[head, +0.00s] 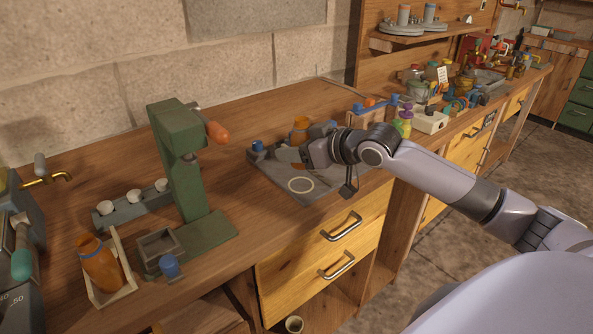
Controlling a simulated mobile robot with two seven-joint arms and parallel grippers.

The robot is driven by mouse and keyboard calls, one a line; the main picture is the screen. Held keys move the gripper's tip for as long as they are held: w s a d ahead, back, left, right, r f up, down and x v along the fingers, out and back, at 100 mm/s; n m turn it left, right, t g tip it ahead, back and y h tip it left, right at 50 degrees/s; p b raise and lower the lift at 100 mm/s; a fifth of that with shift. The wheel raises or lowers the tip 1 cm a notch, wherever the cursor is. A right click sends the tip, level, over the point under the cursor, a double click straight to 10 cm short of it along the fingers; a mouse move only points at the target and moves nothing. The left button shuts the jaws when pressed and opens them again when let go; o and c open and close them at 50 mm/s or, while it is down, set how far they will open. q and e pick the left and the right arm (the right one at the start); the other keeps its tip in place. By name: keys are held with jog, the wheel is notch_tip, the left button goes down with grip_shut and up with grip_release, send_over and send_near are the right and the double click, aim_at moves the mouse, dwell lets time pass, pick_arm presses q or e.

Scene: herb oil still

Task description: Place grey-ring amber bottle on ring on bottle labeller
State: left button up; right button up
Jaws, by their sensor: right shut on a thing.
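My right gripper (290,155) reaches in from the right and is shut on an amber bottle (299,133). The bottle's orange top shows above the fingers, and the gripper hides much of its body. I cannot make out the colour of its ring. A pale ring (301,185) is marked on a flat grey plate (275,175), which I take to be the bottle labeller. The bottle shows just behind the ring in the picture; I cannot tell whether it touches the plate. My left gripper is not in view.
A green press (185,165) stands left of the plate. Another amber bottle (97,262) with a blue ring leans in a wooden holder (112,293). A blue cap (170,267) sits near the front edge. Colourful small items crowd the counter right of my gripper.

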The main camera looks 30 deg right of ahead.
aim_at(296, 182)
jog(key=shift+f, duration=2.6)
jog(key=shift+f, duration=0.15)
jog(key=o, duration=1.1)
jog(key=shift+c, duration=0.2)
